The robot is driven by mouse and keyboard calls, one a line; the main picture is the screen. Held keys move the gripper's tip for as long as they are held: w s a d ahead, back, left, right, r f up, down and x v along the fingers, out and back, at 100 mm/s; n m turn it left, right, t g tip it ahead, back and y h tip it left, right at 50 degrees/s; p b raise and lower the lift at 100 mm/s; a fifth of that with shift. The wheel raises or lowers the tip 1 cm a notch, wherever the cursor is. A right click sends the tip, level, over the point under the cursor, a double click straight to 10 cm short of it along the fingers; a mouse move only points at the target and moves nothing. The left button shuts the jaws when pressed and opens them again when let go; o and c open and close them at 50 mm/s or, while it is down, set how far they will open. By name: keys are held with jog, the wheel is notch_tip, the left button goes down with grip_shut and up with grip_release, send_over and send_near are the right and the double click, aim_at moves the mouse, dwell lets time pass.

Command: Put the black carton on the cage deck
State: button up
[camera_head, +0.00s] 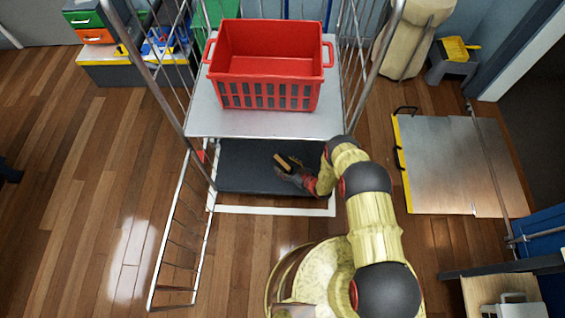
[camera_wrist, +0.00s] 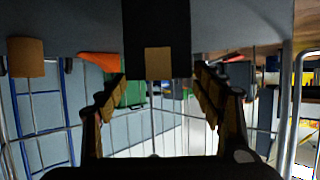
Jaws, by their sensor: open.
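The wheeled cage has a dark lower deck (camera_head: 240,178) with a pale front edge and a light grey shelf (camera_head: 235,121) above it. My gripper (camera_head: 288,168) reaches in over the dark deck, just below the shelf's front edge. In the wrist view my gripper (camera_wrist: 159,95) shows with its two fingers spread and nothing between them. A black shape (camera_wrist: 156,22) with a tan patch shows at the top middle, beyond the fingers. I cannot tell whether it is the black carton. No black carton can be made out clearly in the head view.
A red basket (camera_head: 267,95) stands on the shelf. The cage's wire side gate (camera_head: 180,235) swings out at the left. A metal plate with a yellow edge (camera_head: 460,165) lies on the right. Coloured drawers (camera_head: 95,37) stand back left. The wooden floor at left is clear.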

jog(key=p+v, duration=0.3)
jog(key=v, duration=0.6)
jog(key=shift+s+d+r, duration=0.15)
jog(key=shift+s+d, duration=0.05)
jog(key=shift+s, duration=0.1)
